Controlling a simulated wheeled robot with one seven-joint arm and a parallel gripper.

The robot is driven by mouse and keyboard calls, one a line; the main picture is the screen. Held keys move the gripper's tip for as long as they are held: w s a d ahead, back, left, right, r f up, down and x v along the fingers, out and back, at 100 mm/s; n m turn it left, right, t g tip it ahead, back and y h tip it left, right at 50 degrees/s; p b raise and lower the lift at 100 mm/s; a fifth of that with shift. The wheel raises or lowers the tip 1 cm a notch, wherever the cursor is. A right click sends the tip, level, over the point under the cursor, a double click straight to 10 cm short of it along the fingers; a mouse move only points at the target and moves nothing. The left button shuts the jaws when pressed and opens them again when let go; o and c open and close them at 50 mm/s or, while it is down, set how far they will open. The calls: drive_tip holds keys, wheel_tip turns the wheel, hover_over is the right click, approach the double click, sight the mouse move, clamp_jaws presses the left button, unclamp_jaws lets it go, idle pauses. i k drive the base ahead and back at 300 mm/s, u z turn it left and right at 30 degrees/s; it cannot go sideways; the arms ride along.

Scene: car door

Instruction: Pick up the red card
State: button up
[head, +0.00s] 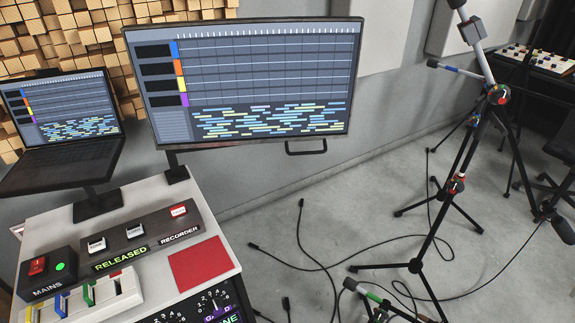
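The red card (200,263) lies flat on the white top of the desk unit (217,232), near its right edge. It is to the right of the lower controls and just below the dark recorder button panel. My gripper is not in view, and nothing covers the card.
On the desk are a mains switch box (48,273), a recorder panel (140,241) and a coloured slider box (95,297). A laptop (60,130) and monitor (245,80) stand behind. Microphone stands (455,190) and cables (320,268) occupy the floor at right.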

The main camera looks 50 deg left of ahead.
sight(178, 210)
drive_tip(key=i, duration=0.45)
drive_tip(key=u, duration=3.15)
drive_tip(key=i, duration=0.5)
drive_tip(key=u, duration=0.05)
